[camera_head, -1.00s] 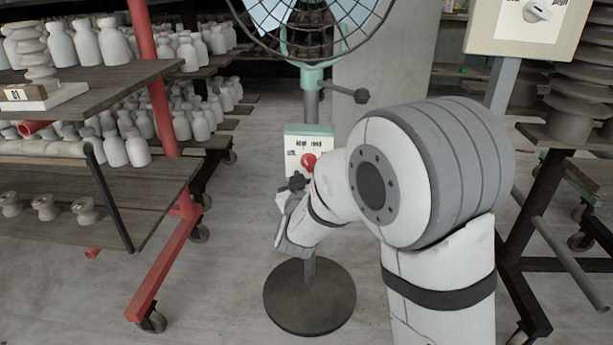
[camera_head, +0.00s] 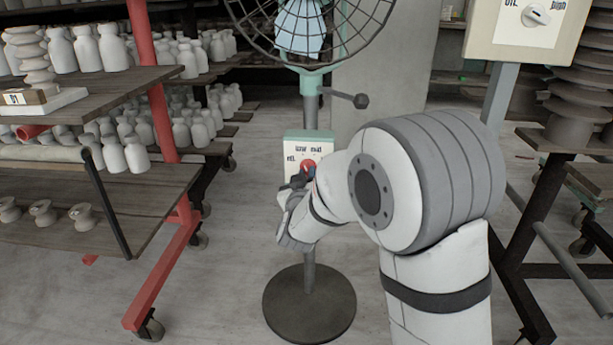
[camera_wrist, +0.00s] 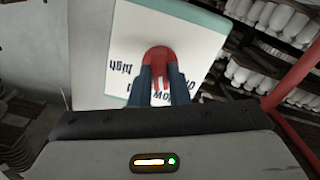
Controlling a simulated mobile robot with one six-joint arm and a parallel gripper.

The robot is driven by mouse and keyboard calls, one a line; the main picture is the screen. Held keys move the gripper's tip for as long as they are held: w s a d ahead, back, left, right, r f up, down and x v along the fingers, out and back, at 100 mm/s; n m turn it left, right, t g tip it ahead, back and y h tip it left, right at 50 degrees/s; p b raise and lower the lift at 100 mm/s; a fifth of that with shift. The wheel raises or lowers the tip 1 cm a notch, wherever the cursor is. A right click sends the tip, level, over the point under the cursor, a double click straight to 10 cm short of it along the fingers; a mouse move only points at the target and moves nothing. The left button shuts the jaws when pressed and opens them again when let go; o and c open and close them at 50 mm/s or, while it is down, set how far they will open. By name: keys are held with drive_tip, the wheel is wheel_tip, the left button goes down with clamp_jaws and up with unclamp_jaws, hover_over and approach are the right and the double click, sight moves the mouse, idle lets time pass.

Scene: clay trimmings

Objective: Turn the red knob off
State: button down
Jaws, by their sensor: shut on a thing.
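The red knob (camera_head: 309,167) sits on the white control box (camera_head: 292,147) of a standing fan. In the wrist view the red knob (camera_wrist: 159,56) shows between the two dark fingers of my gripper (camera_wrist: 160,74), which is shut on it. The control box (camera_wrist: 190,30) carries black lettering around the knob, including "high" and "low", partly hidden by the fingers. In the head view my gripper (camera_head: 304,178) reaches the box from below, and my arm hides part of the box's right side. The knob's exact setting cannot be told.
The fan's wire cage (camera_head: 340,45) is above the box, and its round base (camera_head: 309,305) stands on the floor. A shelf rack (camera_head: 145,215) with white bottles is at left.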

drive_tip(key=shift+r+n+p, duration=0.1)
drive_tip(key=shift+n+p, duration=0.3)
drive_tip(key=shift+p, duration=0.05)
drive_tip(key=shift+r+n+p, duration=0.1)
drive_tip(key=shift+n+p, duration=0.5)
drive_tip(key=shift+p, duration=0.05)
drive_tip(key=shift+n+p, duration=1.15)
drive_tip(key=shift+n, duration=0.05)
drive_tip(key=shift+n+p, duration=1.6)
drive_tip(key=shift+n, duration=0.7)
drive_tip(key=shift+f, duration=0.2)
drive_tip(key=c, duration=1.4)
unclamp_jaws()
drive_tip(key=s+p, duration=0.2)
drive_tip(key=s, duration=0.5)
drive_tip(key=shift+s+a, duration=0.15)
drive_tip(key=shift+s, duration=0.25)
